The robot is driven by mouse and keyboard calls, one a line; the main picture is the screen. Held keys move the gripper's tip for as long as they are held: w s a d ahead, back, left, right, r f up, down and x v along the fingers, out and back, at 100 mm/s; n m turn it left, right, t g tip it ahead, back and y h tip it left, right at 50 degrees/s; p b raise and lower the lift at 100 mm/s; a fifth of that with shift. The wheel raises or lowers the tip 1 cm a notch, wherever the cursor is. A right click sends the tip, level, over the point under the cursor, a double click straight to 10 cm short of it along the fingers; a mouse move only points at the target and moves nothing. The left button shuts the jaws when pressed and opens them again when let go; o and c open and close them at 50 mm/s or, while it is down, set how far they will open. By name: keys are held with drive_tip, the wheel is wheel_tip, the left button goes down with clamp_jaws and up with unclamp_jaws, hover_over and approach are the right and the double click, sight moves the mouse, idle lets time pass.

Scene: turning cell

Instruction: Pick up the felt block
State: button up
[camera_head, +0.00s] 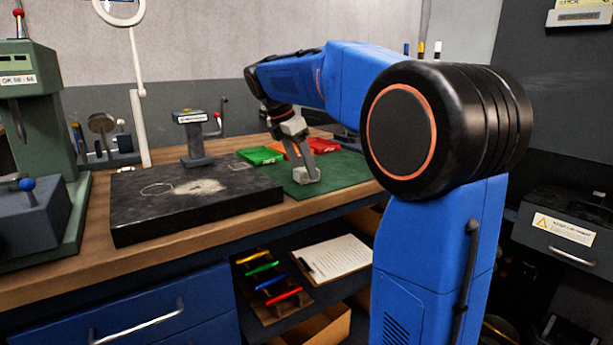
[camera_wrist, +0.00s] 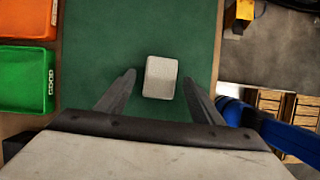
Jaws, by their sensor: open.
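The felt block (camera_wrist: 160,77) is a small, pale grey-white block lying on the green mat (camera_wrist: 93,63). In the head view the block (camera_head: 304,175) sits near the front of the mat, under my gripper (camera_head: 304,160). In the wrist view my gripper (camera_wrist: 160,88) is open. One dark finger is to the left of the block and one to the right, with a gap on each side. The gripper holds nothing. From these views I cannot tell the exact height of the fingertips above the mat.
A green tray (camera_head: 259,156), which also shows in the wrist view (camera_wrist: 22,82), and an orange tray (camera_wrist: 25,25) stand left of the mat. A black stone plate (camera_head: 135,215) with a grey stand (camera_head: 195,140) lies further left. The bench's front edge is close to the block.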

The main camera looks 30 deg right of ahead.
sight(304, 169)
drive_tip(key=shift+d+f, duration=0.25)
drive_tip(key=shift+f, duration=0.4)
drive_tip(key=shift+c, duration=0.6)
drive_tip(key=c, duration=1)
drive_tip(key=shift+c, duration=0.2)
wheel_tip(304, 169, up, 10)
drive_tip(key=shift+o, duration=0.7)
